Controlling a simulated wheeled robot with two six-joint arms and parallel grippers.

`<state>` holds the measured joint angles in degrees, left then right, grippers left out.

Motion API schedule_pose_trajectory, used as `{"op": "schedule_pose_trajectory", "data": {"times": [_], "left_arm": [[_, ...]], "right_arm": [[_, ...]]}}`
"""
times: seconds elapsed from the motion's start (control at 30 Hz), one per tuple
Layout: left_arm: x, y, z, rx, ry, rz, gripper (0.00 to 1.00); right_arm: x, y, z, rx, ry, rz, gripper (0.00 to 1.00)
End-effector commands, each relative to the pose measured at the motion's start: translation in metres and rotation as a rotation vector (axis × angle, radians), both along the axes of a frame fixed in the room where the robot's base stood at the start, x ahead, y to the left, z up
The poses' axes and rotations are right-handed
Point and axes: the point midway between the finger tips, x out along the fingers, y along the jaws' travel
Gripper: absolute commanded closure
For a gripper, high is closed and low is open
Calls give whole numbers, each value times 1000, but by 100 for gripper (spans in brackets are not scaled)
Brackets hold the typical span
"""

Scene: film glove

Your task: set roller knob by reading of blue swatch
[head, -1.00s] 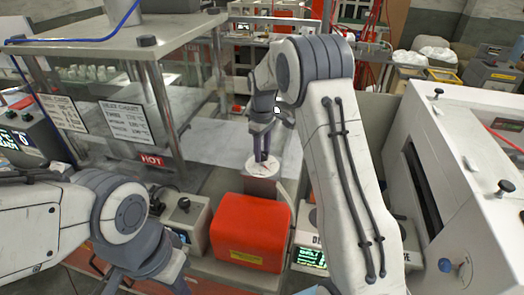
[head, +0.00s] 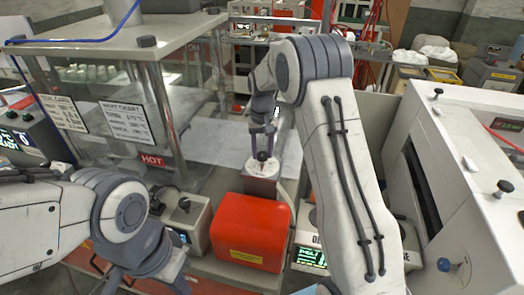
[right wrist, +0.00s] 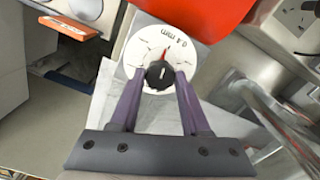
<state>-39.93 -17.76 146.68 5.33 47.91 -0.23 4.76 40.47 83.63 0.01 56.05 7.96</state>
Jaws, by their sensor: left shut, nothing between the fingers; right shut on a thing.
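The roller knob (right wrist: 160,74) is black with a pale line on its top. It sits in the middle of a round white dial (right wrist: 184,71) with tick marks, a red mark and the print "0.4 mm". My right gripper (right wrist: 156,77) is shut on the knob, one purple finger on each side. In the head view the right gripper (head: 262,150) points down onto the dial (head: 254,169), which tops a small metal post. My left arm (head: 120,212) enters from the left, but its fingers are below the picture. I cannot make out a blue swatch.
A red box (head: 250,225) with a yellow label stands in front of the dial. A device with a green-lit display (head: 310,257) is partly behind my right arm. A glass-sided cabinet with a HOT sign (head: 153,160) stands left. A white machine (head: 470,160) stands right.

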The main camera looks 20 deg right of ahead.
Motion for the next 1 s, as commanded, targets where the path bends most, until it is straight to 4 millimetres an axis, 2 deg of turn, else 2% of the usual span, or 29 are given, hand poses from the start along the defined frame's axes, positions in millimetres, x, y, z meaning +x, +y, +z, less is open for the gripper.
{"op": "schedule_pose_trajectory", "data": {"times": [0.3,0.87,0.9,0.93,1.0], "left_arm": [[0,0,1,0,0,0,100],[0,0,1,0,0,0,100],[0,0,1,0,0,0,100],[0,0,1,0,0,0,100],[0,0,1,0,0,0,100]], "right_arm": [[3,0,2,-1,-12,-124,100],[4,-1,3,-1,-15,-148,100],[4,-1,3,-1,-15,-148,38],[4,-1,3,-1,-15,-148,27],[3,0,2,-1,-12,-148,24]]}}
